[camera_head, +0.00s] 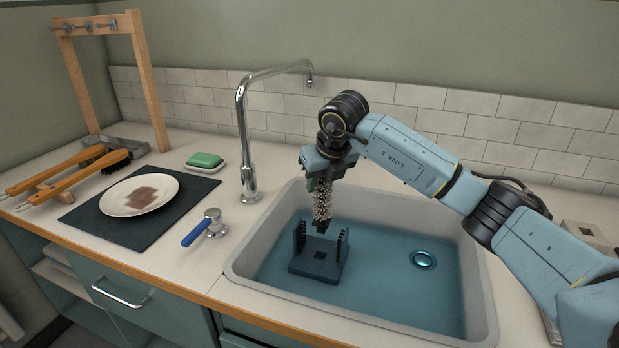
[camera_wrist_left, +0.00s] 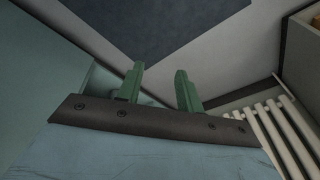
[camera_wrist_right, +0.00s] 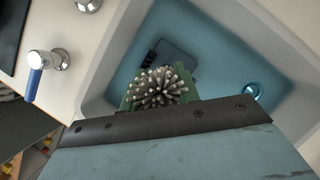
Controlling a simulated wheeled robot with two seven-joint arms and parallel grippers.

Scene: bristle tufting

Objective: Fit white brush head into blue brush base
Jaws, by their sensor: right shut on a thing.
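The white brush head (camera_head: 322,206) hangs upright above the blue brush base, its white bristles around a dark core with a dark lower end. My right gripper (camera_head: 319,180) is shut on its upper part. In the right wrist view the bristles (camera_wrist_right: 160,86) show end-on between the green fingers. The blue brush base (camera_head: 314,270) stands on the sink floor, with dark uprights on two sides and a dark square socket in its plate. The brush head's lower end appears apart from the socket. In the right wrist view the base (camera_wrist_right: 172,60) is partly hidden. My left gripper (camera_wrist_left: 160,72) is open and empty.
The sink (camera_head: 460,270) has raised walls around the base and a drain (camera_head: 423,260) to its right. A tall faucet (camera_head: 243,140) and a blue-handled tap (camera_head: 205,228) stand left of the sink. A plate (camera_head: 139,194), soap (camera_head: 205,160) and wooden-handled brushes (camera_head: 75,178) lie farther left.

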